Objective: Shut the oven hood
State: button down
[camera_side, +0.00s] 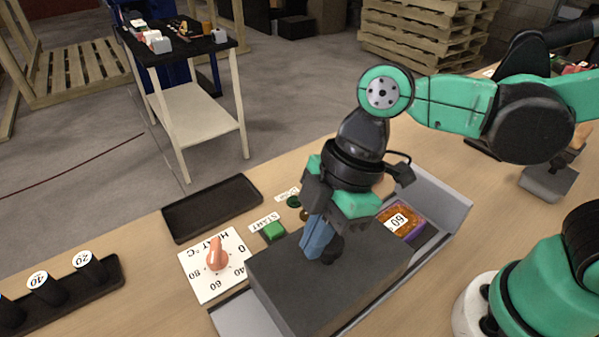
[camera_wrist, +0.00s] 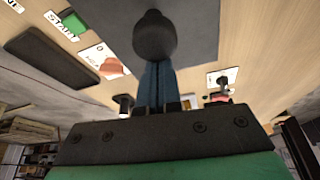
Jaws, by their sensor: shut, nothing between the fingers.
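The oven hood (camera_side: 275,285) is a dark grey box on a light metal base. A dark rounded knob (camera_side: 332,250) stands on its top. The hood covers the left part of the base; at the right end an orange block (camera_side: 385,218) labelled 60 lies uncovered. My gripper (camera_side: 316,245) points down at the hood top with its blue fingers shut and empty, right beside the knob. In the wrist view the shut fingers (camera_wrist: 156,88) appear just by the knob (camera_wrist: 154,38), with the grey hood (camera_wrist: 195,25) behind. I cannot tell whether they touch the knob.
A heat dial (camera_side: 217,262), a green start button (camera_side: 273,230) and an empty black tray (camera_side: 212,207) lie left of the oven. A black rack (camera_side: 110,272) holds numbered cylinders at far left. The oven base's metal side (camera_side: 452,208) edges the right.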

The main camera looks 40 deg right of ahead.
jog(key=d, duration=1.2)
jog(key=shift+d, duration=0.25)
jog(key=a, duration=0.4)
jog(key=shift+w+r, duration=0.25)
jog(key=shift+w, duration=0.05)
jog(key=v, duration=1)
jog(key=w+d+f+m+t+h, duration=0.4)
jog(key=w+d+f+m+t, duration=0.1)
jog(key=m, duration=1.1)
notch_tip(320, 180, down, 3)
jog(key=shift+r+t, duration=0.1)
jog(key=shift+t, duration=0.7)
